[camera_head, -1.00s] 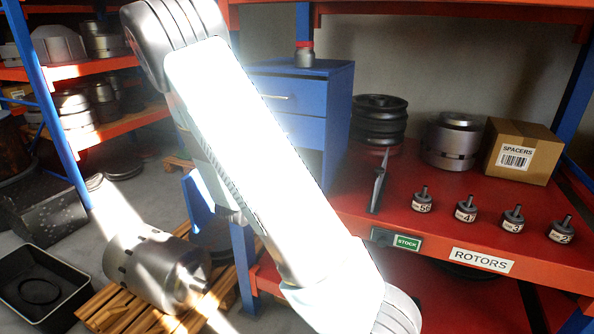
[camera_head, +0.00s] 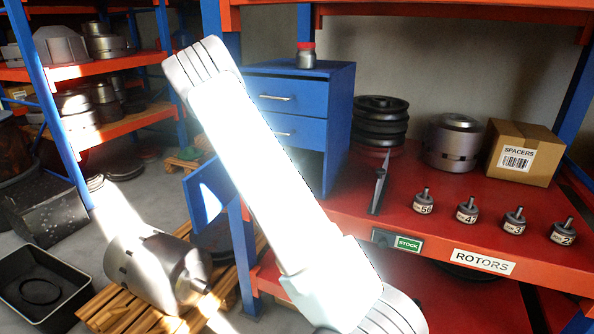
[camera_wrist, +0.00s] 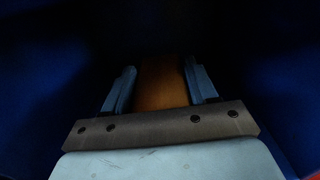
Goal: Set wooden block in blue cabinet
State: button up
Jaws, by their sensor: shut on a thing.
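The blue cabinet (camera_head: 335,110) stands on the red shelf, with two closed drawers. Below them a blue door (camera_head: 210,192) stands swung open at the left. My arm covers much of the cabinet's lower front in the head view. In the wrist view my gripper (camera_wrist: 163,88) is shut on the brown wooden block (camera_wrist: 161,82), which sits between its two fingers. Dark blue surfaces surround it, consistent with the inside of the cabinet. The block's far end is lost in the dark. The gripper and block are hidden in the head view.
A metal rotor (camera_head: 155,268) lies on a pallet at lower left.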

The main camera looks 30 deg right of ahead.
jog(key=shift+w+d+f, duration=0.1)
jog(key=shift+f, duration=1)
jog(key=shift+d+f, duration=0.1)
jog(key=shift+f, duration=1)
jog(key=o, duration=1.1)
jog(key=shift+a, duration=0.1)
